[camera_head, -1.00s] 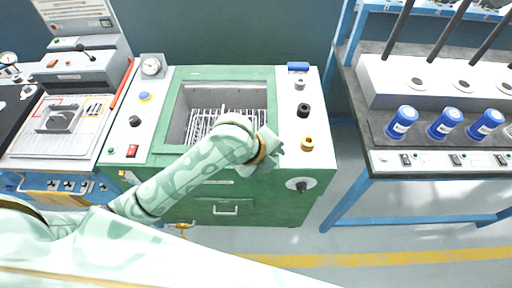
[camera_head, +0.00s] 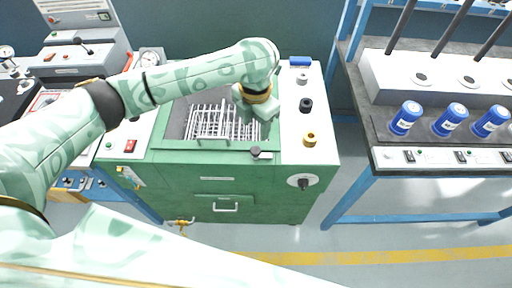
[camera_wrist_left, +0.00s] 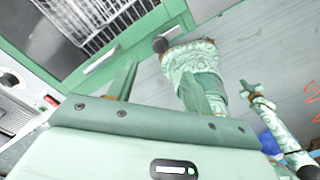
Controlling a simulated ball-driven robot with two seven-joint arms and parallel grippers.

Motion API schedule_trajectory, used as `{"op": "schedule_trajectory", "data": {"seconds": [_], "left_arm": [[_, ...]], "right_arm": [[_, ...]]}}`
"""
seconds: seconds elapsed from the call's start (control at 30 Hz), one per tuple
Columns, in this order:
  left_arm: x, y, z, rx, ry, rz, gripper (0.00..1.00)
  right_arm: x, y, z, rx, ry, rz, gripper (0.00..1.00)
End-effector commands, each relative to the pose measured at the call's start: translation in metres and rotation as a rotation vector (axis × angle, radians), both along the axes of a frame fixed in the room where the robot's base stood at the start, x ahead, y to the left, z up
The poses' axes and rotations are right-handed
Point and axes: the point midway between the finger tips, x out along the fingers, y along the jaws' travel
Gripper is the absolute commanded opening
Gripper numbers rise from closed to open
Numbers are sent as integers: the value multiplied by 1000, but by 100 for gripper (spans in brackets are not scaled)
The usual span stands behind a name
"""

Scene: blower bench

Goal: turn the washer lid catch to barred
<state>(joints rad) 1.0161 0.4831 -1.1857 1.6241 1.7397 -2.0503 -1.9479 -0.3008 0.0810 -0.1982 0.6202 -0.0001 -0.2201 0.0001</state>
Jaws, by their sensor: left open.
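The washer (camera_head: 215,180) is a green cabinet with a wire basket (camera_head: 215,122) showing in its top. A dark round knob (camera_head: 255,151), which looks like the lid catch, sits at the lid's front edge, right of a bar handle (camera_head: 208,145). Its setting cannot be read. My left gripper (camera_head: 262,112) is above the right part of the lid, behind the knob, its fingers mostly hidden there. In the left wrist view its fingers (camera_wrist_left: 158,85) are apart and empty, with the knob (camera_wrist_left: 160,45) beyond them. What seems my right gripper (camera_wrist_left: 252,92) is small there.
The white right panel carries black (camera_head: 306,105) and brass (camera_head: 310,140) knobs, and a dial (camera_head: 302,182) is on the front. A bench with blue canisters (camera_head: 448,120) stands at the right. A machine (camera_head: 75,60) stands at the left. Open floor lies in front.

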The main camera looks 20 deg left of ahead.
Motion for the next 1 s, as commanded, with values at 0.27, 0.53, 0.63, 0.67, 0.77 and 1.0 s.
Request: {"op": "schedule_trajectory", "data": {"seconds": [0.27,0.53,0.63,0.67,0.77,1.0], "left_arm": [[-1,0,-74,-1,3,2,51],[0,0,-103,-1,-2,2,51],[0,0,-105,-1,-3,1,51],[0,0,-105,-1,-3,1,51],[0,0,-105,-1,-3,1,51],[0,0,-105,-1,-3,2,9]], "right_arm": [[-6,0,-31,0,15,1,0],[-8,0,-41,1,20,1,0],[-8,0,-42,0,20,2,0],[-8,0,-42,0,20,2,0],[-8,1,-41,0,20,2,0],[-8,1,-41,2,20,2,0]]}}
